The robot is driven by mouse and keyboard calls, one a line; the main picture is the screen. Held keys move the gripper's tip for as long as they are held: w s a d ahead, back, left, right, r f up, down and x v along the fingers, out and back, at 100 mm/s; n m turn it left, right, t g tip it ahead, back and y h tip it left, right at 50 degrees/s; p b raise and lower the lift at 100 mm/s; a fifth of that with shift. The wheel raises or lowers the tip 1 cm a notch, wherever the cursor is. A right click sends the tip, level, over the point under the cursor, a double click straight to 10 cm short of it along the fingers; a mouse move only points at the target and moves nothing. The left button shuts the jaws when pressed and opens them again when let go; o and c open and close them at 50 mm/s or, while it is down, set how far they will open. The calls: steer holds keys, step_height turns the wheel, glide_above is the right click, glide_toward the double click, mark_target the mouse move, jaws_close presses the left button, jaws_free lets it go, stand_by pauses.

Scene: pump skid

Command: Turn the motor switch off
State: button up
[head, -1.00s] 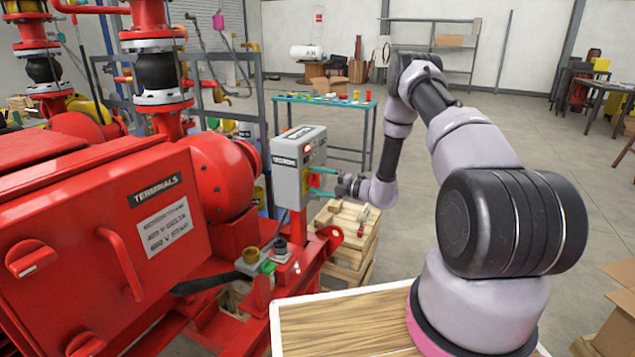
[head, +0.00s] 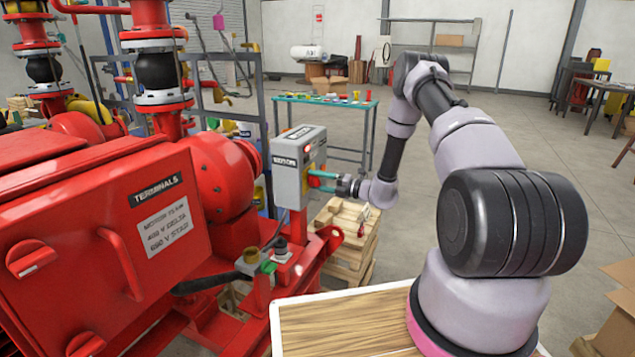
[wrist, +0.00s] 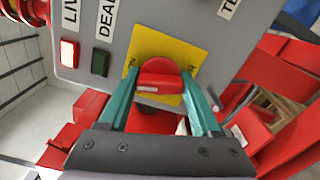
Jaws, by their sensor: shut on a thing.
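The motor switch (wrist: 160,82) is a red rotary handle on a yellow plate (wrist: 190,55), on the face of a grey control box (head: 298,165). In the wrist view the teal fingers of my gripper (wrist: 162,100) stand on either side of the red handle and are shut on it. In the head view my gripper (head: 325,181) reaches the box's right face from the right, and the handle shows only as a bit of red between the fingers. The plate's lettering is mostly covered, so the handle's marked position cannot be read.
A red lamp and a green "DEAD" indicator (wrist: 100,57) sit on the box beside the switch. The red terminals cabinet (head: 100,240) fills the left. A wooden pallet stack (head: 350,240) stands below my gripper. A teal bench (head: 330,100) is behind; open floor lies right.

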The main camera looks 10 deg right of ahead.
steer(key=n, duration=1.1)
steer(key=shift+n, duration=1.9)
steer(key=o, duration=1.4)
steer(key=shift+d, duration=0.1)
steer(key=v, duration=1)
steer(key=shift+s+d, duration=0.25)
